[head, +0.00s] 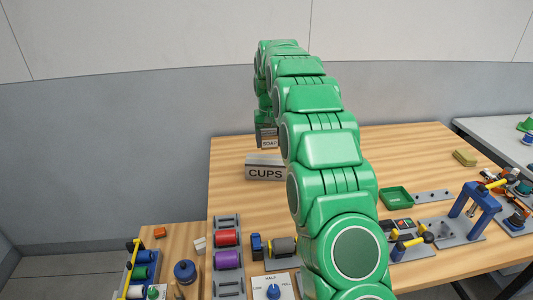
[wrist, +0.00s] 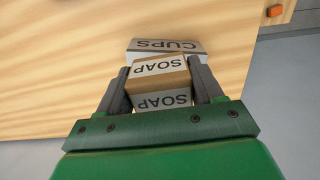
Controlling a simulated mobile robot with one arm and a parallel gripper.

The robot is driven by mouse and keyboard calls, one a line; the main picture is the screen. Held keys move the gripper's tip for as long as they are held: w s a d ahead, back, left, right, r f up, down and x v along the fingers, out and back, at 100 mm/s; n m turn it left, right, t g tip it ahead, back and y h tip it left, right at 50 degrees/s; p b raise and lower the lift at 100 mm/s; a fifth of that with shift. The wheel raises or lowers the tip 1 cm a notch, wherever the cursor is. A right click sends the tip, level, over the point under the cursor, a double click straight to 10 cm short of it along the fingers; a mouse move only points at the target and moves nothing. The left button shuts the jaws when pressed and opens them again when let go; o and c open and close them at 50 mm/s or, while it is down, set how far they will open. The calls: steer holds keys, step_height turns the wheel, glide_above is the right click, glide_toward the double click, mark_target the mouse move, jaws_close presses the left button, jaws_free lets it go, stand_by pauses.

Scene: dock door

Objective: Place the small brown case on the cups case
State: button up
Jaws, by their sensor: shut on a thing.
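The small brown case (wrist: 158,64), labelled SOAP, is between the two fingers of my gripper (wrist: 160,76) in the wrist view. My gripper is shut on it. Its SOAP label (head: 269,144) shows in the head view, just above and behind the cups case (head: 265,172). The cups case is a pale grey box with CUPS on its front, lying on the wooden table. In the wrist view the cups case (wrist: 183,45) shows beyond the brown case, which covers part of it. I cannot tell whether the two cases touch. My arm hides much of the gripper in the head view.
The wooden table (head: 234,190) is bare left of the cups case. At the front are a rack with red and purple rolls (head: 228,248) and a dial box (head: 273,288). A green tray (head: 396,198) and blue stand (head: 477,205) are on the right. A wall stands behind.

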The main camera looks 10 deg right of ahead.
glide_above(266, 160)
steer(key=shift+s+d+f, duration=0.1)
steer(key=shift+f, duration=1.35)
steer(key=shift+s+f, duration=0.1)
steer(key=shift+f, duration=1.3)
steer(key=shift+w+f, duration=0.15)
steer(key=shift+f, duration=1.55)
steer(key=shift+f, duration=0.1)
steer(key=o, duration=1.1)
steer(key=shift+r, duration=6.1)
